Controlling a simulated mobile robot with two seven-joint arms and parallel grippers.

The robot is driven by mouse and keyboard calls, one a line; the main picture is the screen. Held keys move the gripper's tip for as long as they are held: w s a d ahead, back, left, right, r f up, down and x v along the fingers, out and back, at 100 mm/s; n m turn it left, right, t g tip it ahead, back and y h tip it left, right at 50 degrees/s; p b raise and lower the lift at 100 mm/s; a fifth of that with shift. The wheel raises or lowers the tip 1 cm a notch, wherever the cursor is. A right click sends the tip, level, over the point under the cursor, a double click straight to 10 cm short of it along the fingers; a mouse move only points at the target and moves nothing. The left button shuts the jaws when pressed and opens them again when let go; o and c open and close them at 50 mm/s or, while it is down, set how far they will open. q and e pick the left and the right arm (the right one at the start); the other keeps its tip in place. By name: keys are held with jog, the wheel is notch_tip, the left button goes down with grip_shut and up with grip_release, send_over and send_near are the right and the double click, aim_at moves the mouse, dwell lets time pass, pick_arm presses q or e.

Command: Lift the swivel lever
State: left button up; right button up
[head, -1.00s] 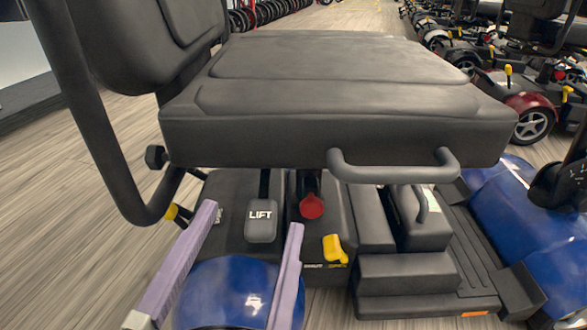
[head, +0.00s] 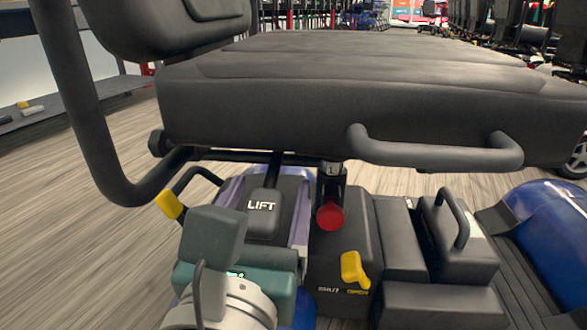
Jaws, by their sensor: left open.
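The swivel lever (head: 263,217) is a dark grey paddle marked LIFT on a black stem that comes down from under the scooter seat (head: 360,115). My left gripper (head: 268,200) is open, with its pale purple fingers on either side of the paddle. The right finger (head: 300,222) shows beside the paddle's right edge; the left finger is partly hidden by my own wrist. I cannot tell whether either finger touches the lever. My right gripper is out of view.
A red knob (head: 330,216) hangs just right of the lever. A yellow switch (head: 354,269) sits lower right on the dark base. A grey seat handle (head: 435,152) and a curved armrest (head: 90,120) project nearby. Blue bodywork (head: 550,230) lies at right.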

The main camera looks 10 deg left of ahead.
pick_arm(q)
jog(key=shift+w, duration=0.1)
grip_shut()
dwell(0.6)
dwell(0.8)
